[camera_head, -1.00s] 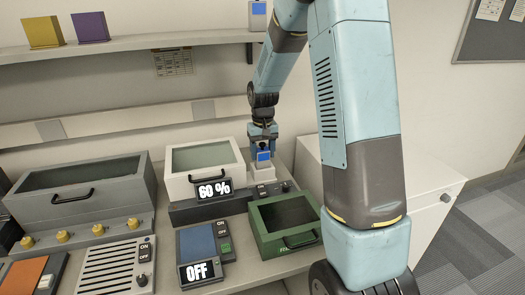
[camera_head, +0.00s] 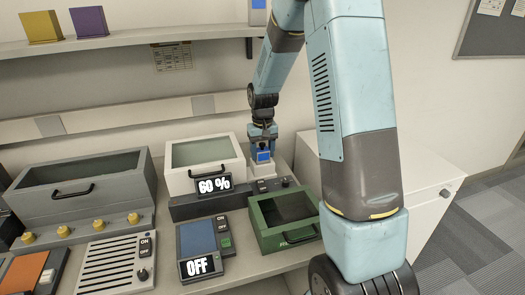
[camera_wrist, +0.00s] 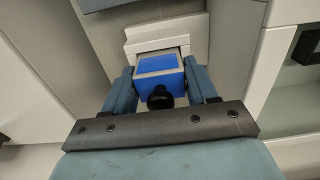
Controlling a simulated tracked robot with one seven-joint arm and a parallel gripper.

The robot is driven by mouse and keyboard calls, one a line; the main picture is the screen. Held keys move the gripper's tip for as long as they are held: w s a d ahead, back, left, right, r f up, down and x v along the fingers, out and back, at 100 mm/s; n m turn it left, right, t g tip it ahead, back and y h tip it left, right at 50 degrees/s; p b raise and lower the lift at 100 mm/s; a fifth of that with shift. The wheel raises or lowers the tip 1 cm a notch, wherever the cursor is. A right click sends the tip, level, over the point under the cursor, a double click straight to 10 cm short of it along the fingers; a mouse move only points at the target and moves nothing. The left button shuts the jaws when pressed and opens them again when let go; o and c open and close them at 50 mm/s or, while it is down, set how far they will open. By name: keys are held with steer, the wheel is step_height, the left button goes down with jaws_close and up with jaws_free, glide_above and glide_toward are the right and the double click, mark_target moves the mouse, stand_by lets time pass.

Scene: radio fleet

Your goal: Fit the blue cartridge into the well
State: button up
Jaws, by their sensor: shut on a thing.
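My gripper (camera_head: 263,146) is shut on the blue cartridge (camera_head: 263,156), with one finger on each side of it. In the wrist view my gripper (camera_wrist: 162,90) points away from the camera, and the cartridge (camera_wrist: 160,78) shows a blue face, a pale grey edge and a black knob. The white well (camera_head: 263,171) stands right of the white lidded box. The cartridge is directly over or at the top of the well. The well also shows in the wrist view (camera_wrist: 157,37), just beyond the cartridge. Whether the cartridge has entered the opening is hidden.
A white lidded box (camera_head: 205,184) with a 60 % display stands left of the well. A green lidded box (camera_head: 268,240) is in front. A device reading OFF (camera_head: 197,240) and a grey lidded box (camera_head: 60,205) lie further left. A shelf (camera_head: 150,36) runs above.

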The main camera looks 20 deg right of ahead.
steer(key=shift+f, duration=0.35)
steer(key=o, duration=1.2)
step_height(320, 180, up, 14)
steer(key=shift+f, duration=0.15)
stand_by(0.6)
